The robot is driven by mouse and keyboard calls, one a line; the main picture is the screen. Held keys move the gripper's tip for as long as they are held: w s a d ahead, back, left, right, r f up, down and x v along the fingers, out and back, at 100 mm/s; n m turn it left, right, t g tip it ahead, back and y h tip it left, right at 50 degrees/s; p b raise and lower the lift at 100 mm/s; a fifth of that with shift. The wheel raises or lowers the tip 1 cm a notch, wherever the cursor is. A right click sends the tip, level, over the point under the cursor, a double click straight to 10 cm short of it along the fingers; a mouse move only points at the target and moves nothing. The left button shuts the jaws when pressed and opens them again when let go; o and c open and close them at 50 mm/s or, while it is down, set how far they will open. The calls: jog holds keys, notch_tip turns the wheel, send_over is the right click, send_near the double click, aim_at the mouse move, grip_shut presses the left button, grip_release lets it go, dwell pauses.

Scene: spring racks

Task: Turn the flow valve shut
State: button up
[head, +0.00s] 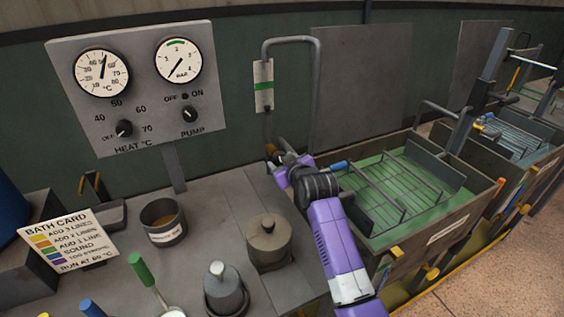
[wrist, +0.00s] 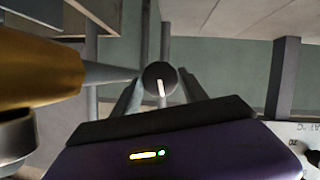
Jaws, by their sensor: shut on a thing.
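The flow valve is on the pipe at the back of the bench, largely hidden by my arm in the head view. Its orange-brown handle (head: 271,149) shows just beyond my gripper (head: 281,158). In the wrist view the same handle (wrist: 40,78) is large at the left, with a grey rod running to a round dark hub (wrist: 160,76) that bears a white line. My gripper's two grey fingers (wrist: 160,92) stand on either side of this hub and are shut on it. The exact finger contact is hard to see.
A grey pipe (head: 316,90) arches beside a white plate with a green band (head: 263,85). A panel with two gauges (head: 140,85) stands left. A green bath (head: 480,195) lies right of my arm. A lidded pot (head: 269,243) and a cup (head: 163,221) stand on the bench.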

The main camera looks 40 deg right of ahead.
jog(key=o, duration=1.4)
jog(key=shift+c, duration=0.2)
jog(key=shift+d, duration=0.1)
